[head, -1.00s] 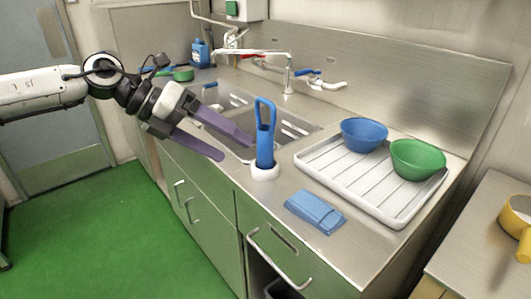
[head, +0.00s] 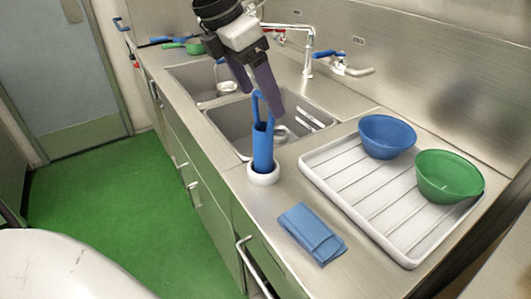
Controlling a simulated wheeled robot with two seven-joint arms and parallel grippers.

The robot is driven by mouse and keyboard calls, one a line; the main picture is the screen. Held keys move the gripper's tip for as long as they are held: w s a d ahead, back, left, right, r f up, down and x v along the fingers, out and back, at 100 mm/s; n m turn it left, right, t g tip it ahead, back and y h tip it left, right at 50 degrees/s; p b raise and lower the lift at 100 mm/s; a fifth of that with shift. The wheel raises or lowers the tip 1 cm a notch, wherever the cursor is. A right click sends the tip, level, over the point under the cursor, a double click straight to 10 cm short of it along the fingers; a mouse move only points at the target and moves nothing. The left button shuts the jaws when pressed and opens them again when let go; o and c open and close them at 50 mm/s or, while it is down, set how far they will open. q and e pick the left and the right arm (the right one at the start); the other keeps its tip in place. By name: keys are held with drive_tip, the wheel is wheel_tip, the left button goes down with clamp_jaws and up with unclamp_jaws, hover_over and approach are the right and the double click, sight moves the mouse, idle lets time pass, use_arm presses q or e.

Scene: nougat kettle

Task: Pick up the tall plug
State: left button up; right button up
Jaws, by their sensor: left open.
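The tall plug (head: 263,148) is a blue cylinder with a looped handle on top. It stands upright in a white round base (head: 263,175) on the counter, in front of the sink. My left gripper (head: 263,101) points down from above, its purple fingers open at the height of the handle loop. The loop's top overlaps the fingers in the picture. I cannot tell whether the fingers touch it or whether the loop lies between them. My right gripper is not in view.
A white draining tray (head: 409,262) with a blue bowl (head: 387,136) and a green bowl (head: 449,175) lies to the right. A folded blue cloth (head: 312,234) lies in front. The sink (head: 226,119) and tap (head: 309,52) are behind. Bare counter surrounds the base.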

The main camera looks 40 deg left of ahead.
sight(269, 113)
use_arm(q)
drive_tip(key=shift+w+d+f, duration=0.15)
drive_tip(key=shift+d+f, duration=0.05)
drive_tip(key=shift+f, duration=0.45)
drive_tip(key=p+x, duration=0.1)
drive_tip(key=x, duration=0.2)
drive_tip(key=shift+d+f, duration=0.2)
drive_tip(key=shift+f, duration=0.05)
drive_tip(key=shift+w+d+f, duration=0.1)
drive_tip(key=shift+w+f, duration=0.15)
drive_tip(key=shift+f, duration=0.2)
drive_tip(key=c, duration=1.6)
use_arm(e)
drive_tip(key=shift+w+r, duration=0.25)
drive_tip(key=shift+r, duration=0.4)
